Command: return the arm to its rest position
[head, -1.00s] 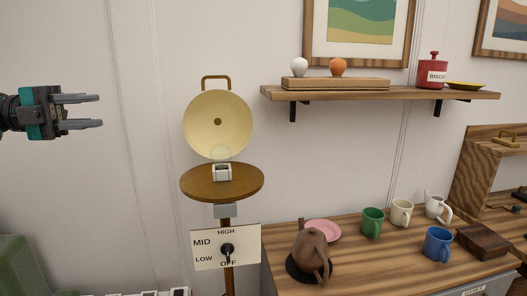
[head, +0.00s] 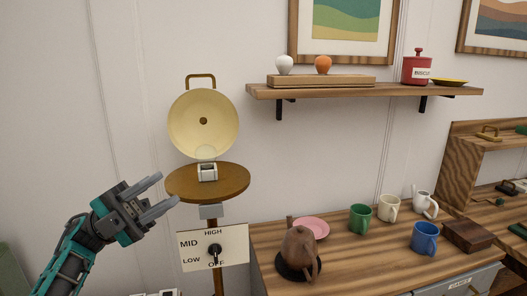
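My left gripper (head: 164,198) is in the lower left of the head view, with its arm coming in from the bottom left corner. Its two grey fingers are spread apart with nothing between them. The fingers point up and to the right, and in the picture they lie just left of the round wooden stand top (head: 228,187). My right gripper is not in view.
The stand has a cream bowl-shaped lid (head: 203,124) and a dial panel (head: 213,249). A wooden counter (head: 350,265) holds a brown teapot (head: 299,248), a pink plate (head: 312,229) and several mugs. A wall shelf (head: 350,92) is above. The wall at left is clear.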

